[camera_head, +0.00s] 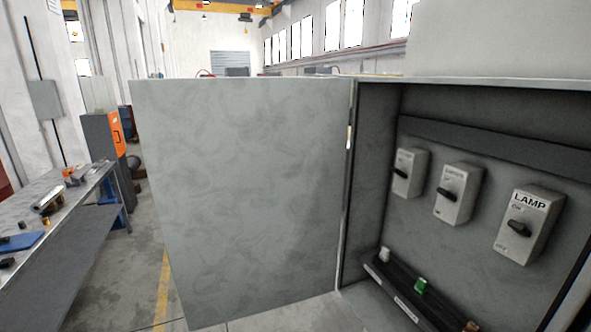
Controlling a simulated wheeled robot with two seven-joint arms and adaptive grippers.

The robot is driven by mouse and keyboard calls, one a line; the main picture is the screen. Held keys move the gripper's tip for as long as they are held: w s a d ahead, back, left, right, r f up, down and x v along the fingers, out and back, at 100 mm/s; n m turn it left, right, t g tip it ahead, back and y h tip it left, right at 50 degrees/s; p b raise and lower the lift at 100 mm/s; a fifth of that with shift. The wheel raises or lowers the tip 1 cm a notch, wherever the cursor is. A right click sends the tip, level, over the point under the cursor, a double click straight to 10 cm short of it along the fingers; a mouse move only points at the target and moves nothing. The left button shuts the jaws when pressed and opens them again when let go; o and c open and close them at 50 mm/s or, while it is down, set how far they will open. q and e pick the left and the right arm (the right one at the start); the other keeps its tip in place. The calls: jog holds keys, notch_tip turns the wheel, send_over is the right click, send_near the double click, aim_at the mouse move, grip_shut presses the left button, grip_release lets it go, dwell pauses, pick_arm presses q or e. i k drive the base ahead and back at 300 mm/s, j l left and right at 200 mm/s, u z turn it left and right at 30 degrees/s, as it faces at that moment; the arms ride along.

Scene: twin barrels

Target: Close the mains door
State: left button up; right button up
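The mains door (245,190) is a large flat grey panel in the middle of the head view. It stands wide open, swung out to the left of the grey cabinet (374,180), and meets it along a vertical edge at the cabinet's left side. The cabinet's inside is exposed. Neither of my grippers shows in this view.
Inside the cabinet are switch boxes, one marked LAMP (528,225), and a dark rail (410,300) with small coloured parts. A workbench (75,245) with tools stands at the left. Open floor (125,270) lies between the bench and the door.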

aim_at(246, 175)
jog(key=i+j+z, duration=0.15)
jog(key=j+z, duration=0.2)
jog(key=j, duration=0.3)
jog(key=i+j+z, duration=0.1)
jog(key=j+z, duration=0.25)
jog(key=j, duration=0.3)
jog(key=j+z, duration=0.35)
jog(key=j, duration=0.3)
jog(key=j+z, duration=0.35)
jog(key=j, duration=0.25)
jog(key=j+z, duration=0.3)
jog(key=j, duration=0.3)
jog(key=j+z, duration=0.35)
jog(key=j, duration=0.35)
jog(key=j+z, duration=0.35)
jog(key=j, duration=0.35)
jog(key=k+j+z, duration=0.1)
jog(key=j+z, duration=0.25)
jog(key=j, duration=0.3)
